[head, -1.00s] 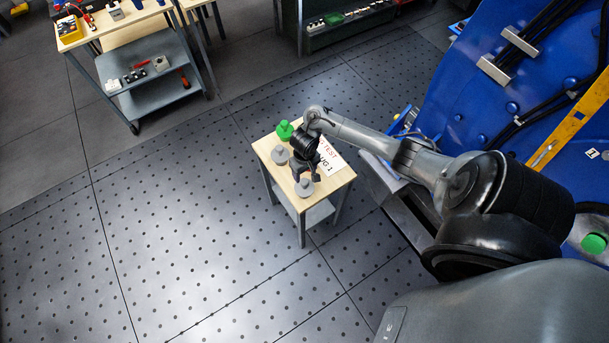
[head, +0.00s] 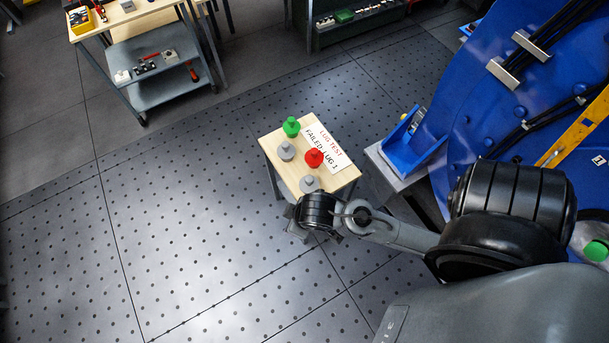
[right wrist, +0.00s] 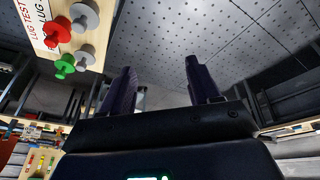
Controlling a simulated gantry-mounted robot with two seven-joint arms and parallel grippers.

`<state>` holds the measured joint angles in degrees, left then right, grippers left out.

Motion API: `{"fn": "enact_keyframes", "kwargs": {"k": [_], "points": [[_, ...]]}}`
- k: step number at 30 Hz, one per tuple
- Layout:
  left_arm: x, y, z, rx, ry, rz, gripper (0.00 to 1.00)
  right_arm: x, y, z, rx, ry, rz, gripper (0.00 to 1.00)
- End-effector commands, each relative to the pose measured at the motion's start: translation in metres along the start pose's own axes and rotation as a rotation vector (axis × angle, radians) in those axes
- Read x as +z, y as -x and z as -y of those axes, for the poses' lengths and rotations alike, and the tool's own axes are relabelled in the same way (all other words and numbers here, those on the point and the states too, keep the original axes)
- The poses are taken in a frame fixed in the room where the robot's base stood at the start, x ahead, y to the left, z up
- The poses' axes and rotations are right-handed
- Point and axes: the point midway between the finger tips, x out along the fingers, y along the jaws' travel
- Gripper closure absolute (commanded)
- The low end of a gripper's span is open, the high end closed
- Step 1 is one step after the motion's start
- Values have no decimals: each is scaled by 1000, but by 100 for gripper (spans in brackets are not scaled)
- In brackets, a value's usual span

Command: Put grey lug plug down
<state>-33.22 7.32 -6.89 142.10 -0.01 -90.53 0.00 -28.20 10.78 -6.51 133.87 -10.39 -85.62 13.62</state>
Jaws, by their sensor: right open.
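Two grey lug plugs stand on the small wooden-topped table (head: 339,185) in the head view. One grey plug (head: 286,150) is at the left, near the green plug (head: 291,127). The other grey plug (head: 309,184) is at the near edge, close to the red plug (head: 313,158). In the right wrist view the grey plugs (right wrist: 84,54) show at upper left, beside the fingers. My right gripper (right wrist: 160,82) is open and empty, off the table's near side and touching no plug. Its fingers are largely hidden in the head view. My left gripper is not in view.
A printed "lug test" sheet (head: 329,143) lies on the tabletop's far right part. A blue bracket (head: 412,145) and a large blue housing (head: 470,90) stand to the right. A tool cart (head: 155,80) is at the back left. The floor at left is clear.

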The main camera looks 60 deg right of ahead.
Motion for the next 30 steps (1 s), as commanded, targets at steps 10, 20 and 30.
{"fn": "enact_keyframes", "kwargs": {"k": [10, 20, 30], "points": [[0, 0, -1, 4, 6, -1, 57, 19, 44, 8, -53, 9, 22, 38], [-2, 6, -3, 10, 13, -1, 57, 16, 49, 7, -51, 10, 21, 38], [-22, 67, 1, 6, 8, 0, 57, -5, 109, 2, -51, 11, 21, 38]]}}
